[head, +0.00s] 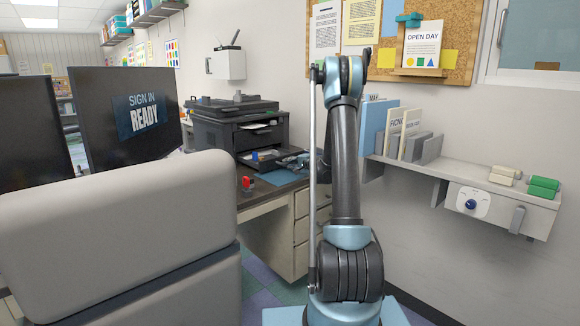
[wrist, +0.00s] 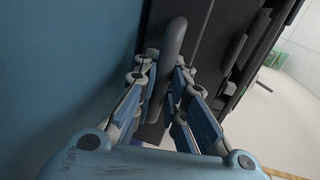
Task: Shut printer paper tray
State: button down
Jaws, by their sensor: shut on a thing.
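The dark printer (head: 236,128) stands on the desk at the middle left of the head view. Its paper tray (head: 256,161) sticks out of the front, pulled open. My gripper (head: 289,160) is small and partly hidden at the tray's right end. In the wrist view, my gripper (wrist: 165,72) has its two fingers on either side of a curved grey handle (wrist: 175,38) and is shut on it. The handle stands against a dark printer part. The exact finger contact is hard to see.
A red object (head: 248,183) stands on the desk (head: 262,195) in front of the printer. A grey chair-like back (head: 120,215) fills the left foreground. A wall shelf (head: 455,173) with folders is at the right. A blue surface (wrist: 60,70) lies close beside the gripper.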

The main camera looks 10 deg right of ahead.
send_near(267, 154)
jog(key=a, duration=0.6)
jog(key=shift+w+a, duration=0.1)
jog(key=shift+w, duration=0.3)
jog(key=c, duration=1.6)
grip_release()
jog(key=shift+s, duration=0.1)
jog(key=v, duration=1.2)
jog(key=shift+f, duration=0.1)
